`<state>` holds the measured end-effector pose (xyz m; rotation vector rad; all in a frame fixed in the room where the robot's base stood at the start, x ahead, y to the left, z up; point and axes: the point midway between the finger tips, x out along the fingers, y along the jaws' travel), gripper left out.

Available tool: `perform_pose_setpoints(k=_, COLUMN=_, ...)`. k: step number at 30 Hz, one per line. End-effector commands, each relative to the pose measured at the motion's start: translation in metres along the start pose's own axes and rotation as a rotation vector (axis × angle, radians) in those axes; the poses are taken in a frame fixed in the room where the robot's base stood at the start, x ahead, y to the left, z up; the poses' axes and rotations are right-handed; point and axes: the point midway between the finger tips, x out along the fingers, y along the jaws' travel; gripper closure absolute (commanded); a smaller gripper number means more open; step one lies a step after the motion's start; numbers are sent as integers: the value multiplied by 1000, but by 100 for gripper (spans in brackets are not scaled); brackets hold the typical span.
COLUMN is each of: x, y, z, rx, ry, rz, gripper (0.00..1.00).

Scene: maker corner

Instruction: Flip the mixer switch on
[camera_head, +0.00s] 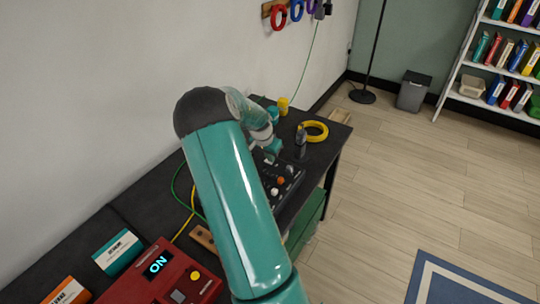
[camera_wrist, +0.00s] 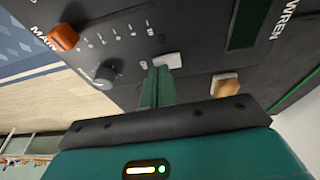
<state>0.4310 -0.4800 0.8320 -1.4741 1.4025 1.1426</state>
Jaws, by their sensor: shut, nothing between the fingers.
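The mixer is a dark box (camera_head: 291,190) on the black bench, partly hidden behind my arm in the head view. In the wrist view its panel (camera_wrist: 190,25) fills much of the picture. I cannot tell for certain which part is the switch. My gripper (camera_wrist: 158,75) is shut and empty, its teal fingertips right by the pale piece; I cannot tell whether they touch it.
A red box (camera_head: 150,283) with a lit "ON" display stands at the front left of the bench (camera_head: 63,248). Green and yellow cables run along the wall side. Open floor lies right.

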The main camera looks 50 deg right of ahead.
Motion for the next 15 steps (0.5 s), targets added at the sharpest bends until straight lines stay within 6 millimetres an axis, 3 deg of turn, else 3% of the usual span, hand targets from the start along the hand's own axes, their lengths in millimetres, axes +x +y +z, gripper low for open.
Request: perform_pose_setpoints(k=15, x=4, y=-4, z=2, rx=-1, ry=-1, rz=0, gripper=100)
